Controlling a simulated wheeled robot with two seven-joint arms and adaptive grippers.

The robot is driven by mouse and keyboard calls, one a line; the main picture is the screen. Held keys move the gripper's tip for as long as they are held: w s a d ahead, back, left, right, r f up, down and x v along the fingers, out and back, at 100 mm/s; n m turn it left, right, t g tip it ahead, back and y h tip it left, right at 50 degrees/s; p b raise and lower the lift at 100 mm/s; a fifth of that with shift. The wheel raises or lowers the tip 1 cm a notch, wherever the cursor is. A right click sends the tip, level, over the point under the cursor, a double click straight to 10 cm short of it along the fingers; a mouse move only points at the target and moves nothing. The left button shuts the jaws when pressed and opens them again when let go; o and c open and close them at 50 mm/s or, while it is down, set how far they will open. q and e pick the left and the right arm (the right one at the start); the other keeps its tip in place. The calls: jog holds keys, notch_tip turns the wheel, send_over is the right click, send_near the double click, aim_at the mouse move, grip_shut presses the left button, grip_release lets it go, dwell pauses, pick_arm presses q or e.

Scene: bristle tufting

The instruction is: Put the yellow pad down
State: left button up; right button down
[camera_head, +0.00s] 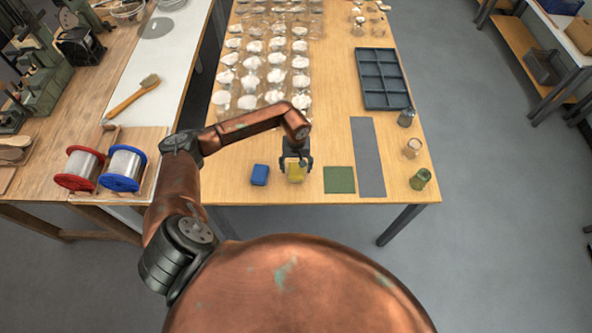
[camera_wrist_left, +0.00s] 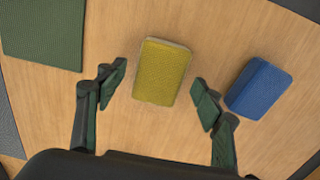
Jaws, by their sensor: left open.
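The yellow pad (camera_head: 296,174) lies on the wooden table near its front edge, between a blue pad (camera_head: 260,175) and a flat green mat (camera_head: 339,180). My left gripper (camera_head: 295,162) is over the yellow pad, its jaws pointing down. In the left wrist view the gripper (camera_wrist_left: 158,92) is open, with one finger on each side and gaps between them and the yellow pad (camera_wrist_left: 162,71). The blue pad (camera_wrist_left: 258,88) lies just beyond the finger at right there, and the green mat (camera_wrist_left: 42,33) is at upper left. My right gripper does not show.
A grey strip (camera_head: 367,157) lies right of the green mat. Several small jars, including a green one (camera_head: 420,179), stand along the right edge. A dark compartment tray (camera_head: 382,79) and rows of white tufts in clear cups (camera_head: 250,83) are farther back.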

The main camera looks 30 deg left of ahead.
aim_at(296, 170)
pick_arm(q)
notch_tip(296, 170, up, 10)
jog(key=b, duration=0.1)
jog(key=shift+f, duration=0.1)
dwell(0.5)
